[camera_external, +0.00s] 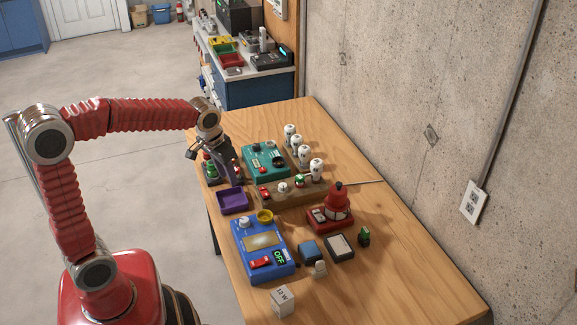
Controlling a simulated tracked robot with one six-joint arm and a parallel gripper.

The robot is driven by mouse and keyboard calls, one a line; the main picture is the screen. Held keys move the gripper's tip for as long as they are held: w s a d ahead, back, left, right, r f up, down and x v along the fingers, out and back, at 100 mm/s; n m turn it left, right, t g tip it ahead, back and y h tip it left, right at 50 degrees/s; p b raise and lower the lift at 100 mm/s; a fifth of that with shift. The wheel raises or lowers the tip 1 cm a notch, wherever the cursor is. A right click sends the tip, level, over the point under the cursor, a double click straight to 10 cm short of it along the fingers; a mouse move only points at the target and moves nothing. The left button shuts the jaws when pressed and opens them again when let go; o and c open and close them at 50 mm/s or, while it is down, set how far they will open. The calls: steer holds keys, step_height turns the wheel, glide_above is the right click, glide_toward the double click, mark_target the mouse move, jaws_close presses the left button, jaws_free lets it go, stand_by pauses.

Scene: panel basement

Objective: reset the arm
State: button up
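My red ribbed arm rises from the red base at lower left, bends at an upper joint and reaches right over the wooden table (385,235). My gripper (230,178) hangs down from the wrist at the table's left side. Its dark fingers point down, in front of a small unit with green and red parts (211,172) and just above and behind a purple tray (233,201). The fingers are too small and overlapped to tell whether they are open or shut, or whether they touch anything.
A teal panel box (264,160), white knobs (316,168), a blue box reading OFF (262,248), a red domed device (337,203) and a white 12 W box (283,301) crowd the table. A concrete wall (420,100) bounds the right. The table's front right is clear.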

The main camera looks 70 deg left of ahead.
stand_by(0.3)
steer(key=s+d+r+m+t+h, duration=0.1)
steer(key=s+d+m, duration=0.4)
steer(key=s+d, duration=1.1)
steer(key=shift+s+d+r+t+h, duration=0.15)
steer(key=shift+d+r+t+h, duration=0.15)
steer(key=shift+d+r+t, duration=0.65)
steer(key=shift+o, duration=0.6)
steer(key=shift+d+f, duration=0.2)
steer(key=shift+f, duration=0.05)
stand_by(0.7)
